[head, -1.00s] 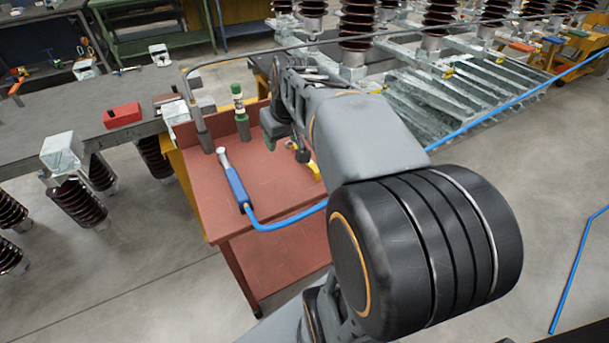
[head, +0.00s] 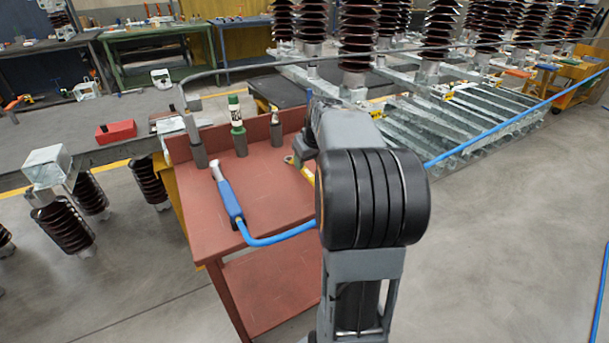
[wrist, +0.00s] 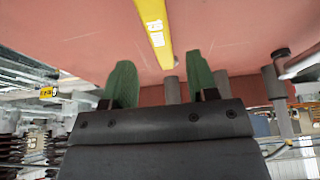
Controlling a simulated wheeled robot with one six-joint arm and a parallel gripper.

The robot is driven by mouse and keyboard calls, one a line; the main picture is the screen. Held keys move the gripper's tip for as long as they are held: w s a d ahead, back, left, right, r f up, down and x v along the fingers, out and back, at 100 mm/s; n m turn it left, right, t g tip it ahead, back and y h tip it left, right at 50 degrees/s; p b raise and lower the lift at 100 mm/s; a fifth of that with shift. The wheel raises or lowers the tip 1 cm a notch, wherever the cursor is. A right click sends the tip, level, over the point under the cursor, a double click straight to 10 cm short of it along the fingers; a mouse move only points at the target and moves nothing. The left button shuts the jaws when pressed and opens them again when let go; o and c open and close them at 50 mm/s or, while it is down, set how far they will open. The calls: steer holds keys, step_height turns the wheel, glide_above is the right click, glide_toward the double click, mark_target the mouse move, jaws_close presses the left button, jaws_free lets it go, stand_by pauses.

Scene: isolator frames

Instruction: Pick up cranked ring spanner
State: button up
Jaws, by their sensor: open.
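The cranked ring spanner is yellow and lies on the red bench top. In the head view its yellow shank (head: 308,174) shows just left of my arm, with a ring end near the back of the bench; the rest is hidden behind my arm. In the wrist view the yellow shank (wrist: 153,28) with a white size label runs in from the top edge, its lower end lying between the lines of my two green fingers. My gripper (wrist: 161,84) is open and empty, apart from the spanner.
A blue-handled tool (head: 228,198) with a blue hose lies on the red bench (head: 270,192). A green-topped bottle (head: 237,126) and a small upright item (head: 276,127) stand by its back edge. A grey post (head: 193,135) rises at the back left corner.

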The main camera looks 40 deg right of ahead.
mark_target(304, 169)
steer(key=shift+b+x, duration=0.75)
steer(key=shift+x, duration=2)
steer(key=shift+a+r, duration=0.1)
steer(key=shift+c, duration=0.3)
jaws_close()
